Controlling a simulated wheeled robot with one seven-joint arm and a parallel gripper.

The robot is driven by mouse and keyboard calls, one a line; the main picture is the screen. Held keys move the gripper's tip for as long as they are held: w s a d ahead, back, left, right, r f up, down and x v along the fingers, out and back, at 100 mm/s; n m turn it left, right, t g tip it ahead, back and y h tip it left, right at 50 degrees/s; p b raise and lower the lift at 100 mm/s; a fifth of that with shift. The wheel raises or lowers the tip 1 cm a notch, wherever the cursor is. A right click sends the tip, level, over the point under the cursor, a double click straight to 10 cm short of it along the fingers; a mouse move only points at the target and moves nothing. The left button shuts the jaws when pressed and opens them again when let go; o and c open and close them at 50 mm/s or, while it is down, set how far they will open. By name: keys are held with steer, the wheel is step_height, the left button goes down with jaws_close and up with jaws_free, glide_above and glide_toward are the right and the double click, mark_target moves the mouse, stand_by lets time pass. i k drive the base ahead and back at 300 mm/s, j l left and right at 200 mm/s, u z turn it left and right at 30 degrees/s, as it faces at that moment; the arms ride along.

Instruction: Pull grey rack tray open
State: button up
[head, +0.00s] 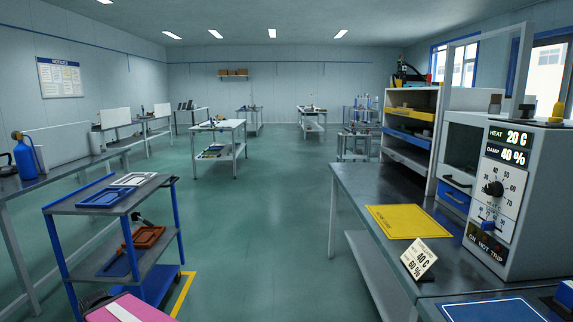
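A grey and white cabinet (534,190) with a dial panel stands on the right bench. Its open bay, left of the panel, holds a blue tray (454,198) low down. Just above it is a grey tray front (458,181), small and partly in shadow; it seems to be pushed in. The panel reads HEAT 20 C and DAMP 40 %. My gripper is not in view.
A yellow mat (408,222) and a tilted card (419,260) reading 40 C and 60 % lie on the dark bench (366,188). A blue-framed cart (60,214) with trays stands left. A pink-topped object (122,308) is at the bottom left. The middle floor is clear.

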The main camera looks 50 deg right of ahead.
mark_target(418, 159)
steer(key=z, duration=2.85)
steer(key=i+j, duration=0.1)
steer(key=j, duration=0.15)
steer(key=i+j+z, duration=0.1)
steer(key=j, duration=0.2)
